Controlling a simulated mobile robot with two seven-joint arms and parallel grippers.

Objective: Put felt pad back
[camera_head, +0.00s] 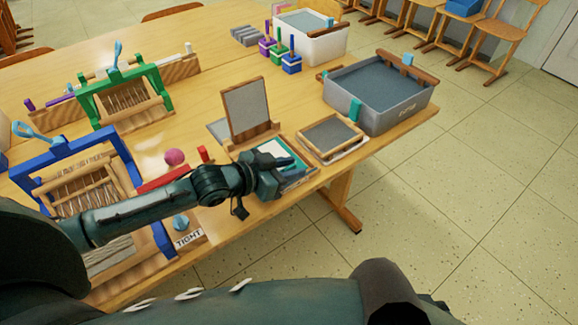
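My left gripper (268,172) is at the table's front edge, over a shallow teal-edged tray (302,178) holding a white sheet (273,148). Its fingers are dark and small, so I cannot tell whether they are open or shut, or whether they touch the tray. No piece is clearly a felt pad. Candidates are the white sheet, a light grey flat slab (217,130) behind the tray, and the grey panel in an upright wooden frame (246,106). A flat wooden frame with a grey face (332,134) lies right of the tray. My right gripper is not visible.
A grey vat (388,117) stands at the table's right end, a white vat (318,48) behind it. Blue (62,150) and green (88,108) looms fill the left side. A pink ball (174,157) and red block (163,180) lie left of the gripper.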

